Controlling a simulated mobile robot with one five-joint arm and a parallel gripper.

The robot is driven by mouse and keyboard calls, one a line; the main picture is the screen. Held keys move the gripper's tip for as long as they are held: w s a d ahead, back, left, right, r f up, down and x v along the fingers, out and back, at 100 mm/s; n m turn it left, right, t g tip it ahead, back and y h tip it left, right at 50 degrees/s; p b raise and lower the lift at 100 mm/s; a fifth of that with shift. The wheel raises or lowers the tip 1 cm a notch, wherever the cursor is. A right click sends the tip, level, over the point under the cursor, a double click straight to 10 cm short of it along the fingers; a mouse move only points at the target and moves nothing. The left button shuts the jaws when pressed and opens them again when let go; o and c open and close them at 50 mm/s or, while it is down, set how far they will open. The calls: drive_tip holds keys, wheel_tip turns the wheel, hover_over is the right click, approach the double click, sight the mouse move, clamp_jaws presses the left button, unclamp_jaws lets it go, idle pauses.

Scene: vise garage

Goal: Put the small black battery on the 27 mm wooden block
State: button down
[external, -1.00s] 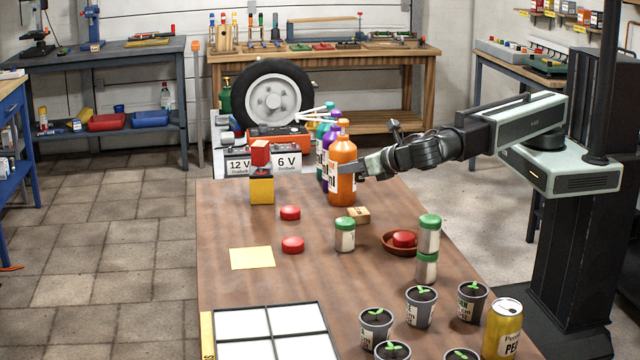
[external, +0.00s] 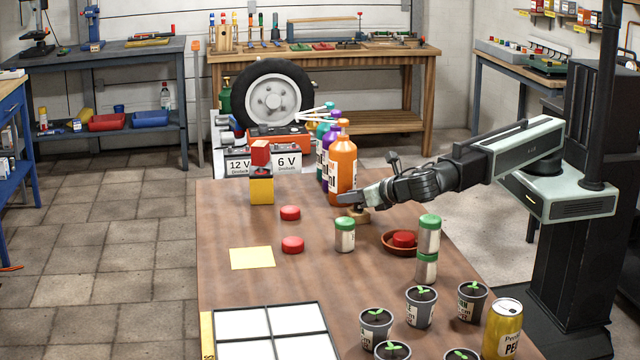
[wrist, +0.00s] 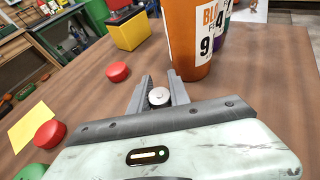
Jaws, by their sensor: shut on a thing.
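My gripper (external: 358,200) is low over the table, just in front of the orange bottle. In the wrist view its fingers (wrist: 159,92) are closed around a small round thing with a pale metallic top, the battery (wrist: 159,97). The battery's dark side shows below the fingers in the external view (external: 357,208). The small wooden block (external: 360,217) is on the table directly beneath, partly covered by the gripper. The battery's lower end appears at the block's top; I cannot tell whether they touch. The block is hidden in the wrist view.
The orange bottle (external: 342,165) stands close behind the gripper. A green-lidded jar (external: 345,236) is in front, and a brown bowl (external: 388,243) with a red lid is to the right. Red lids (external: 290,213) and a yellow sheet (external: 252,258) lie left. Potted seedlings (external: 421,308) stand nearer the front.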

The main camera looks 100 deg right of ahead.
drive_tip(key=c, duration=1.2)
unclamp_jaws()
drive_tip(key=shift+c, duration=0.2)
drive_tip(key=shift+r+p, duration=0.25)
drive_tip(key=shift+p, duration=0.05)
drive_tip(key=p+v, duration=0.4)
drive_tip(key=v, duration=0.8)
drive_tip(key=shift+f, duration=0.3)
